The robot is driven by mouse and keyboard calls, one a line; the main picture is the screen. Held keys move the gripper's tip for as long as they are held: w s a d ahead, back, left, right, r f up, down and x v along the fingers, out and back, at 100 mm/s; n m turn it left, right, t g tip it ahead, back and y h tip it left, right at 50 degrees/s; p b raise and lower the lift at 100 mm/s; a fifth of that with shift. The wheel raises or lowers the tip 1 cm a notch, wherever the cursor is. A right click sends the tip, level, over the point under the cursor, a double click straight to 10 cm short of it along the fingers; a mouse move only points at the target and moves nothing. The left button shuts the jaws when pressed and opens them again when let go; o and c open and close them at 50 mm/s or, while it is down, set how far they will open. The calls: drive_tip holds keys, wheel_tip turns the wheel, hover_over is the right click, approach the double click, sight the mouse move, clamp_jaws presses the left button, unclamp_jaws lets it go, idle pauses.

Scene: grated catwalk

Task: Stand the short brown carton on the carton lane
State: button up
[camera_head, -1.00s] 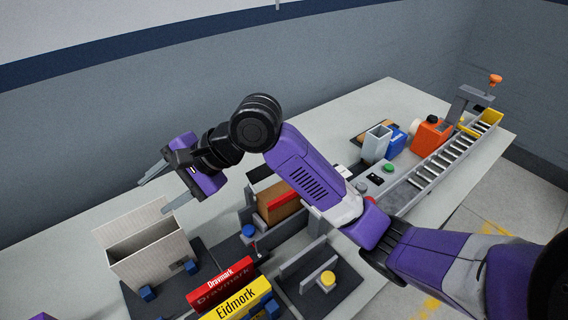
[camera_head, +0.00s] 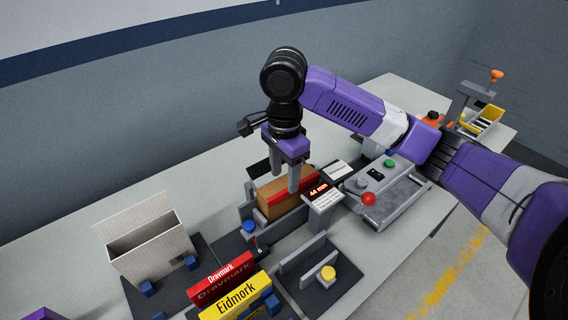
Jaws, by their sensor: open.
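A brown carton (camera_head: 279,206) with a red strip along its top stands between low grey walls near the middle of the table. My gripper (camera_head: 286,184) points down over this carton with its fingers apart. The fingers overlap the carton's top in the picture; I cannot tell whether they touch it. No label names the carton lane.
A display reading 44 mm (camera_head: 321,194) stands just right of the carton. An open pale box (camera_head: 149,249) is at the left. Red Dravmark (camera_head: 222,280) and yellow Eidmork (camera_head: 236,298) boxes stand in front. A panel with a red knob (camera_head: 368,199) is at the right.

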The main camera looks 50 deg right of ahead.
sight(283, 184)
drive_tip(key=shift+f, duration=1.75)
drive_tip(key=c, duration=1)
drive_tip(key=shift+r+p, duration=0.2)
drive_tip(key=shift+p, duration=0.15)
drive_tip(key=shift+c, duration=0.2)
drive_tip(key=shift+r+p, duration=0.15)
drive_tip(key=shift+p, duration=0.25)
drive_tip(key=shift+a+f+p, duration=0.1)
drive_tip(key=shift+f+p, duration=0.15)
drive_tip(key=shift+p, duration=0.85)
idle(1.0)
drive_tip(key=o, duration=1.5)
drive_tip(key=shift+w, duration=0.1)
drive_tip(key=shift+c, duration=0.2)
